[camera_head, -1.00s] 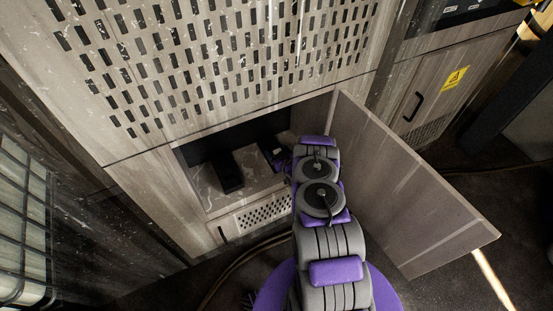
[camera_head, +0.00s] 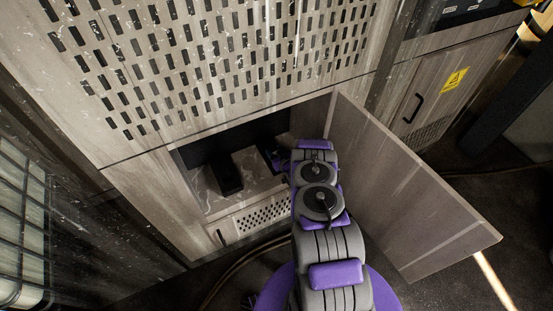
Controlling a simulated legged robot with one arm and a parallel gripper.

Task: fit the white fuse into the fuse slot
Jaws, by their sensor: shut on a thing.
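My gripper (camera_head: 276,159) reaches into the open cabinet compartment at its right side, partly hidden by my own arm. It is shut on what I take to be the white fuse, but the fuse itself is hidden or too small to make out. The fuse slot cannot be picked out clearly. A black upright block (camera_head: 228,178) stands on the compartment's pale, marbled floor, left of my gripper and apart from it. A dark panel lines the back of the compartment.
The compartment door (camera_head: 410,195) stands open to the right, close beside my arm. A perforated cabinet front (camera_head: 215,70) rises above the opening. A vented panel (camera_head: 262,215) lies below it. A cable (camera_head: 238,265) runs along the floor. A wire-caged tank (camera_head: 22,225) stands at the far left.

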